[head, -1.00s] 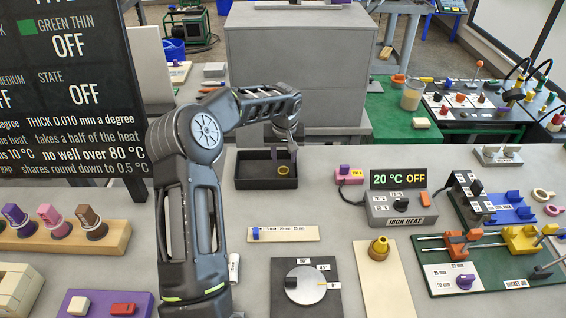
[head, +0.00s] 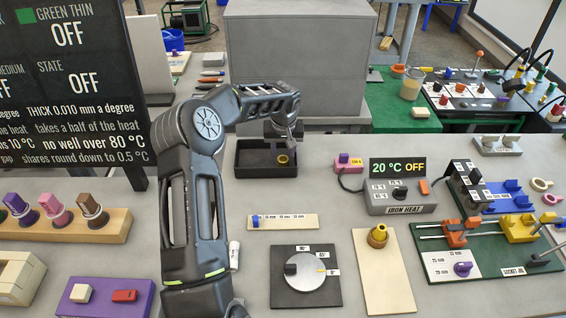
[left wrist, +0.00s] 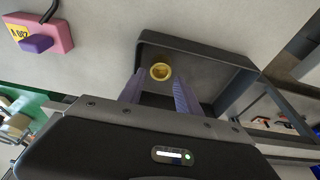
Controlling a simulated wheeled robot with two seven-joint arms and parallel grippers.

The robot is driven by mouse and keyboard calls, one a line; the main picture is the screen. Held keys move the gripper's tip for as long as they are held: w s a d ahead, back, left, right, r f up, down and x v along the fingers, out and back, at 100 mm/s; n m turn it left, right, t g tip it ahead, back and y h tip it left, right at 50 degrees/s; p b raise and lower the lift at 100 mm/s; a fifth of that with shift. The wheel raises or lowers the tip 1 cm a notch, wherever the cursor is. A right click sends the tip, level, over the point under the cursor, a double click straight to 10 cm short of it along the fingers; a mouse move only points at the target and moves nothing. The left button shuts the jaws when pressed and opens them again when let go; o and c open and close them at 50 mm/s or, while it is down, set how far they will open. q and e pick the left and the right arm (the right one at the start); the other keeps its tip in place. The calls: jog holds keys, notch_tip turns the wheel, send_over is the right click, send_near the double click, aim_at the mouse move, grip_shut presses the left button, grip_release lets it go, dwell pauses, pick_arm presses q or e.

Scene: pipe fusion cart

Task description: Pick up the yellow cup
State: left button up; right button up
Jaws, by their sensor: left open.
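A small round yellow cup (head: 282,160) sits inside a black open tray (head: 254,171) near the back of the bench. In the left wrist view the yellow cup (left wrist: 161,72) shows from above, near a corner of the tray (left wrist: 205,48). My left gripper (head: 283,153) is over the tray in the head view. In the left wrist view its purple fingers (left wrist: 159,80) are spread, with the cup between and just beyond their tips. I cannot tell whether they touch it. My right gripper is not in view.
A pink block (head: 347,163) and the iron heat box (head: 402,203) stand right of the tray. A big grey cabinet (head: 298,60) is behind it. A yellow fitting (head: 377,237) stands on a cream board (head: 385,280) in front. The tray walls surround the cup.

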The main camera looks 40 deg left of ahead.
aim_at(283, 158)
pick_arm(q)
jog(key=x, duration=0.4)
jog(key=shift+f, duration=0.25)
grip_shut()
dwell(0.5)
